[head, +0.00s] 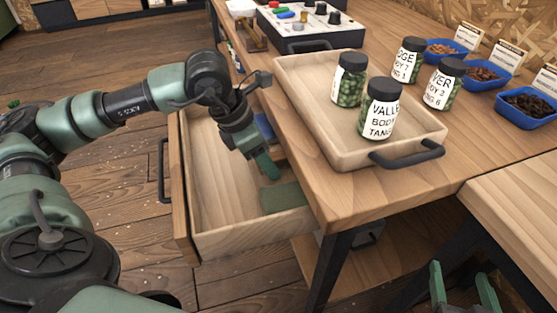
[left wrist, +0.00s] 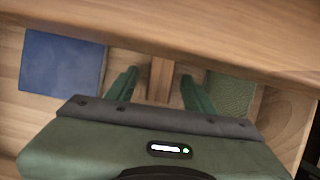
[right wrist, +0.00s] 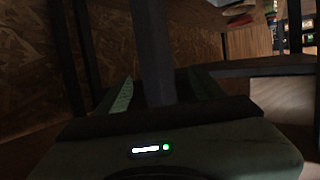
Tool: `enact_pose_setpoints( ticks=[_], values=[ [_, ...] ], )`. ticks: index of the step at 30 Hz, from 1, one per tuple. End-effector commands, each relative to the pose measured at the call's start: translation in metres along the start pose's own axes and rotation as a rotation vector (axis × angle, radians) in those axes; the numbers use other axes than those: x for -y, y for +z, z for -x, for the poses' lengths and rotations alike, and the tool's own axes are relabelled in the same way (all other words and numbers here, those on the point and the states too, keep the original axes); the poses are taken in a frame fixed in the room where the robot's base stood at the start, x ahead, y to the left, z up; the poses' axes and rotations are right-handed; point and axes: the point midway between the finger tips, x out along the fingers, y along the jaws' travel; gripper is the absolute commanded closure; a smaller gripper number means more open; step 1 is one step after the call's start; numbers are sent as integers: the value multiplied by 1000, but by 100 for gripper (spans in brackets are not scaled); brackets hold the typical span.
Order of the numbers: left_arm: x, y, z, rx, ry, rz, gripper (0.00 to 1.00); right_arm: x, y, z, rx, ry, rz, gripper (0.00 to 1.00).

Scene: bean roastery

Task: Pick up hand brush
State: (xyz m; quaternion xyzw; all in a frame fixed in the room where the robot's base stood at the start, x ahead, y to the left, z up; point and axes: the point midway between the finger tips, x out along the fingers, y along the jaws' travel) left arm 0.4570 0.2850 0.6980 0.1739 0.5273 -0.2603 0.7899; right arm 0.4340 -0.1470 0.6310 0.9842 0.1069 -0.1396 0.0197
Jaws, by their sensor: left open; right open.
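My left gripper (head: 266,166) is open and points down into the open drawer (head: 222,243). In the left wrist view its fingers stand on either side of a narrow wooden piece (left wrist: 161,80). This piece may be the hand brush, but no bristles show and I cannot tell it from a drawer part. Contact with the fingers cannot be made out. In the head view the gripper hides most of that spot. My right gripper (head: 463,287) is open and empty, low beside the table leg at the lower right.
A green flat item (head: 283,197) and a blue one (left wrist: 62,64) lie in the drawer on either side. The tabletop edge overhangs the drawer. On it, a wooden tray (head: 318,128) holds labelled jars (head: 381,108). Blue bean dishes (head: 525,108) stand behind. Floor is clear left of the drawer.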

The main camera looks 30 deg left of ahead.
Motion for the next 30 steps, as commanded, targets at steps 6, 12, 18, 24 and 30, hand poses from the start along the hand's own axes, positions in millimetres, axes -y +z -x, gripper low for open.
enact_pose_setpoints(
  ticks=[6, 12, 18, 24, 30],
  values=[
    [0, 0, 0, 0, 0, 0, 97, 0, 0, 0, 2, 0, 0, 31],
    [0, 0, 0, 0, 0, 0, 100, 0, 0, 0, 2, 0, 0, 31],
    [0, 1, 2, 0, 0, 0, 100, 0, 2, 0, 11, 1, 0, 31],
    [0, 5, 13, 0, -1, 0, 100, -3, 22, 6, 115, 7, 0, 31],
    [-2, -27, 23, -7, 5, 4, 100, -2, 19, 4, 93, 5, 0, 31]
  ],
)
